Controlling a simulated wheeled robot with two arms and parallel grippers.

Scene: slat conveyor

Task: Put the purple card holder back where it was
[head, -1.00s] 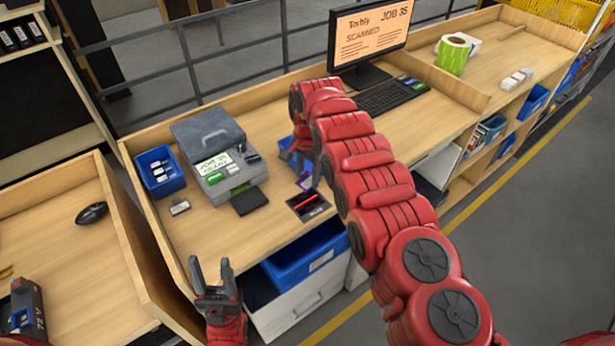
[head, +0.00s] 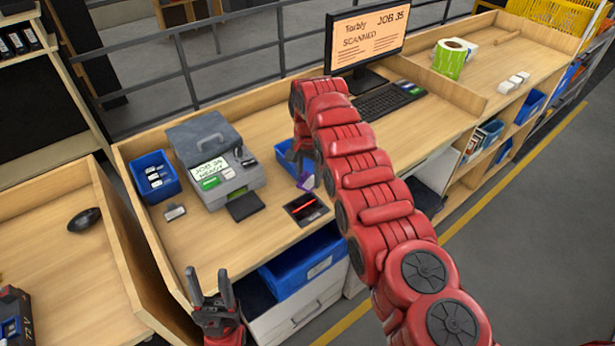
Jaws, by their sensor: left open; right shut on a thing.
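The purple card holder (head: 306,182) shows as a small purple and white piece at the end of my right arm, just behind the scanner pad with the red line (head: 306,208). My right gripper (head: 303,168) is shut on it and points down, largely hidden by my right forearm. A blue tray (head: 284,150) stands just behind that gripper, partly covered by the arm. I cannot tell whether the card holder touches the tray or the bench. My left gripper (head: 210,288) is open and empty, in front of the bench's near edge.
A grey label printer (head: 215,165) and a blue bin of small items (head: 156,177) stand at the left of the bench. A monitor (head: 366,38) reading "SCANNED" and a keyboard (head: 384,100) are at the back. A blue drawer bin (head: 305,262) sits below the bench top.

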